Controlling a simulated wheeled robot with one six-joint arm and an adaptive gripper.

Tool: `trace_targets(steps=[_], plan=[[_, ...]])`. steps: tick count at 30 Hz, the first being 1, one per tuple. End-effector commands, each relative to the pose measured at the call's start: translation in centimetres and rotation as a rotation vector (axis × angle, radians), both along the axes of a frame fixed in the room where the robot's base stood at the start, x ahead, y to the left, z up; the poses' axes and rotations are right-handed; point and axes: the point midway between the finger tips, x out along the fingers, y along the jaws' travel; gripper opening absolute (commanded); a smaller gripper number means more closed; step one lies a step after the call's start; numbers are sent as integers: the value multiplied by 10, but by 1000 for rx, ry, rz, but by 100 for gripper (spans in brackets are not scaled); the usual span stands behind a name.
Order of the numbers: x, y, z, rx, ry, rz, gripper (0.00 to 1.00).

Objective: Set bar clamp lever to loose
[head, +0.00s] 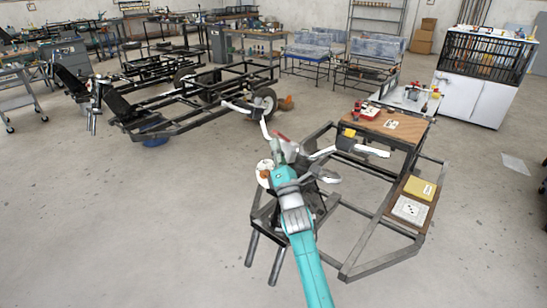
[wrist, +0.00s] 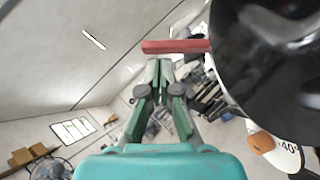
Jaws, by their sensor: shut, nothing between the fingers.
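A red lever (wrist: 175,46) shows in the wrist view, sticking out to the left from beside a large dark rounded part (wrist: 280,65). I take it for the bar clamp lever. My gripper (wrist: 158,72) has its green fingers together with nothing between them. Its tips are just below the lever in the picture; I cannot tell whether they touch it. In the head view, a small red piece (head: 280,137) shows just beyond my teal arm end, near the handlebar of the front frame. My arm hides much of the area around it.
A white dial with an orange centre (head: 265,172) is close to the left of my arm; in the wrist view, the dial (wrist: 290,157) is at lower right. The dark metal frame (head: 365,262) carries a wooden board (head: 385,122). Open floor (head: 110,225) lies to the left.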

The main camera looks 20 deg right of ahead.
Motion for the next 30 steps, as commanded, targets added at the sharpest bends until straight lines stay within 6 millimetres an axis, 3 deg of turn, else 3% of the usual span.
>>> trace_targets(steps=[30], plan=[[2,-1,14,11,11,4,0]])
